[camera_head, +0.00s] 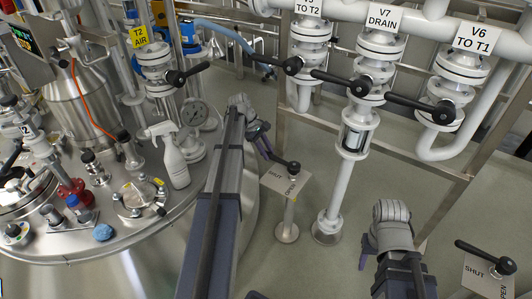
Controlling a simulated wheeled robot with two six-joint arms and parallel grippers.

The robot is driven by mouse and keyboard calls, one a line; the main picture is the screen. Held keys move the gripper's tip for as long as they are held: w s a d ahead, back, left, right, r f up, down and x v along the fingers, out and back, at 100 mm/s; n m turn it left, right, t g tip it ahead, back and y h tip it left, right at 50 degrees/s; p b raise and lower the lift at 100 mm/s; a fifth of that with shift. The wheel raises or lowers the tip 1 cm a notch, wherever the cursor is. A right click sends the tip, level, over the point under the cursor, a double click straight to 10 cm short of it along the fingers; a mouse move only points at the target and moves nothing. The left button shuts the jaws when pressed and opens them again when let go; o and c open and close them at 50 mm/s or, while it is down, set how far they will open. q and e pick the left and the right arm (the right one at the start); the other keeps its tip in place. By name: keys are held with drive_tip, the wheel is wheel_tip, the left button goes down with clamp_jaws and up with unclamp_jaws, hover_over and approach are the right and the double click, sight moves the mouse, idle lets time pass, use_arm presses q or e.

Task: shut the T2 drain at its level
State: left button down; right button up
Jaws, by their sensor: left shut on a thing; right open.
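A black lever (279,160) sits on top of a low floor post with a plate (272,186) marked SHUT and OPEN. The lever runs from its pivot toward the upper left. My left gripper (262,143) reaches in past the tank and is shut on the lever's outer end; its fingers partly hide the handle. I see no label naming this post. My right gripper (370,250) is open and empty above the floor, right of the post; only one purple finger shows clearly.
A second SHUT/OPEN plate with a lever (480,254) is at the lower right. Behind stand valves V7 DRAIN (364,88) and V6 TO T1 (443,113), with black handles. The tank top (120,240) at left holds a spray bottle (172,160). Floor between posts is clear.

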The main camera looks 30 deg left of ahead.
use_arm(q)
drive_tip(key=shift+w, duration=0.2)
drive_tip(key=c, duration=0.7)
unclamp_jaws()
drive_tip(key=shift+s, duration=0.1)
drive_tip(key=shift+r, duration=0.1)
drive_tip(key=p+v, duration=0.7)
drive_tip(key=shift+a+r, duration=0.2)
drive_tip(key=shift+r, duration=0.05)
